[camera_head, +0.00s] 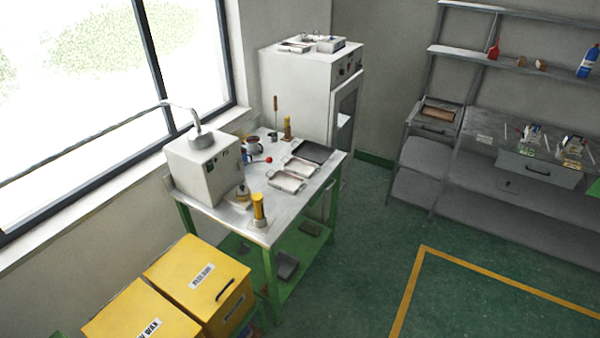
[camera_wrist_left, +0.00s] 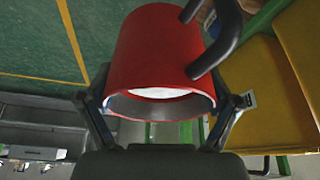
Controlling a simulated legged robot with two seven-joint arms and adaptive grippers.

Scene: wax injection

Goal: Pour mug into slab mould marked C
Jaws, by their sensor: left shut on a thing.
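A red mug (camera_wrist_left: 150,50) with a dark handle fills the upper middle of the left wrist view. My left gripper (camera_wrist_left: 158,108) is shut on it, with one dark finger on each side. A pale patch shows inside the mug's opening; I cannot tell whether it is wax. In the head view, two shallow metal trays that look like slab moulds lie on the bench: a nearer one (camera_head: 286,181) and a farther one (camera_head: 301,166). No letter C can be read on either. Neither gripper shows in the head view.
The metal-topped bench (camera_head: 215,211) also carries a white box machine (camera_head: 203,168), a yellow cylinder (camera_head: 258,209) and a dark flat tray (camera_head: 313,151). Yellow bins (camera_head: 199,282) stand in front. A white cabinet (camera_head: 297,83) stands behind. Grey shelving (camera_head: 480,185) is at right; the green floor between is clear.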

